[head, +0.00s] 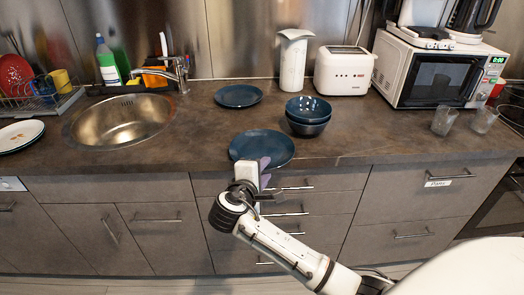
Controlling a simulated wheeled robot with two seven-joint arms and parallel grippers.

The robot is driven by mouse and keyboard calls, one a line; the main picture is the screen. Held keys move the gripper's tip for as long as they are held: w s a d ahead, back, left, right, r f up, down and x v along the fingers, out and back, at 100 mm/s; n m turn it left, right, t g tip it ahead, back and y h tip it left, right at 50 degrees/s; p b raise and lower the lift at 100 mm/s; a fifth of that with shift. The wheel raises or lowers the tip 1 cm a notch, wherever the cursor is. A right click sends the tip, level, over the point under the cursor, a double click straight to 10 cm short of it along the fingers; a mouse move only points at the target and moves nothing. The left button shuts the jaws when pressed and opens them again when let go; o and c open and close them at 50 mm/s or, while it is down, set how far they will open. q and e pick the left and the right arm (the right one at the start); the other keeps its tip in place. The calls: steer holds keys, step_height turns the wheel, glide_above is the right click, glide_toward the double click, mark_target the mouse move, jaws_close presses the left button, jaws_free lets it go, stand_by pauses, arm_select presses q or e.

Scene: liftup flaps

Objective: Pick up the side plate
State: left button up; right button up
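Two dark blue plates lie on the counter. The smaller-looking one (238,96) is farther back, behind the larger-looking front plate (262,142), which lies by the counter's front edge. I cannot tell for sure which is the side plate. My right gripper (266,173) is at the front edge of the counter, just below the front plate in the picture. Its purple fingers overlap that plate's near rim in the view. I cannot tell whether they touch it, or how far apart they are. My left gripper is not in view.
Stacked blue bowls (308,118) stand right of the plates. A white canister (293,63), toaster (343,70) and microwave (432,74) stand at the back. Two glasses (444,121) stand at the right. A sink (122,120) and dish rack (38,104) are at the left. Drawers lie below the counter.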

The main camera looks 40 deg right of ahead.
jaws_close()
steer(key=shift+r, duration=0.1)
step_height(320, 180, up, 10)
steer(key=s+a+r+n+t+y, duration=0.5)
steer(key=a+r+n+y, duration=0.5)
steer(key=a+r, duration=0.3)
steer(key=shift+s+a+n+y, duration=0.4)
steer(key=shift+s, duration=0.2)
